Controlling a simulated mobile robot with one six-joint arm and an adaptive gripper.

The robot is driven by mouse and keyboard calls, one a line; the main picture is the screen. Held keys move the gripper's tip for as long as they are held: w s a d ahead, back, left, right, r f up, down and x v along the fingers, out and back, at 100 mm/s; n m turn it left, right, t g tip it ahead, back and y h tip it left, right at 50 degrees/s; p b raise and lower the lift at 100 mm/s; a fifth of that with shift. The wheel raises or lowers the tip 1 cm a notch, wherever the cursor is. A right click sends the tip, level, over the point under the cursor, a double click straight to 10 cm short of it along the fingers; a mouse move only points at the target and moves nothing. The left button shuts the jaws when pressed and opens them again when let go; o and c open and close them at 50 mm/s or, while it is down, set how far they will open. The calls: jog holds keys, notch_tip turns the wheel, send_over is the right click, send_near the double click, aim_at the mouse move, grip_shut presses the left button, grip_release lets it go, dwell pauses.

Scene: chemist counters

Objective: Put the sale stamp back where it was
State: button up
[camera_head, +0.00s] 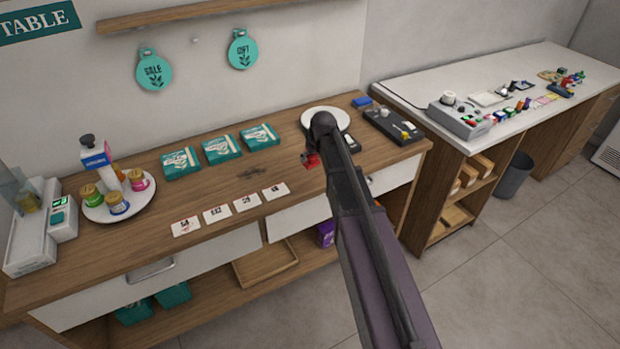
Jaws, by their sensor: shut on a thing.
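My gripper (309,155) is low over the right part of the wooden counter, mostly hidden behind my own arm. It is shut on a small red thing (312,161), which I take to be the sale stamp; its lettering and underside cannot be read. I cannot tell whether it touches the counter. A dark tray (380,118) with small items stands at the counter's right end. Several white cards (216,215) with printed marks lie along the front edge.
A round white plate (338,113) is partly hidden by my arm. Teal boxes (222,149) stand mid-counter. A round tray (90,211) with jars and a bottle is at left. A white counter (410,90) stands at right.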

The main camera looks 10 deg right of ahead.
aim_at(311, 162)
jog(key=s+d+f+m+b, duration=0.1)
jog(key=s, duration=1.3)
jog(key=shift+s+f+m+h+b, duration=0.3)
jog(key=shift+s+f+h, duration=0.05)
jog(key=shift+s+h, duration=0.05)
jog(key=w, duration=0.5)
jog(key=w+f+b, duration=0.1)
jog(key=w, duration=0.3)
jog(key=w+a, duration=0.1)
jog(key=w, duration=0.4)
jog(key=shift+w+f, duration=0.2)
jog(key=shift+w, duration=0.15)
jog(key=shift+w, duration=0.1)
jog(key=shift+w, duration=0.3)
jog(key=shift+w+f+b, duration=0.3)
jog(key=shift+f+b, duration=0.3)
jog(key=shift+b, duration=0.2)
jog(key=shift+f+b, duration=1.2)
jog(key=shift+f, duration=0.2)
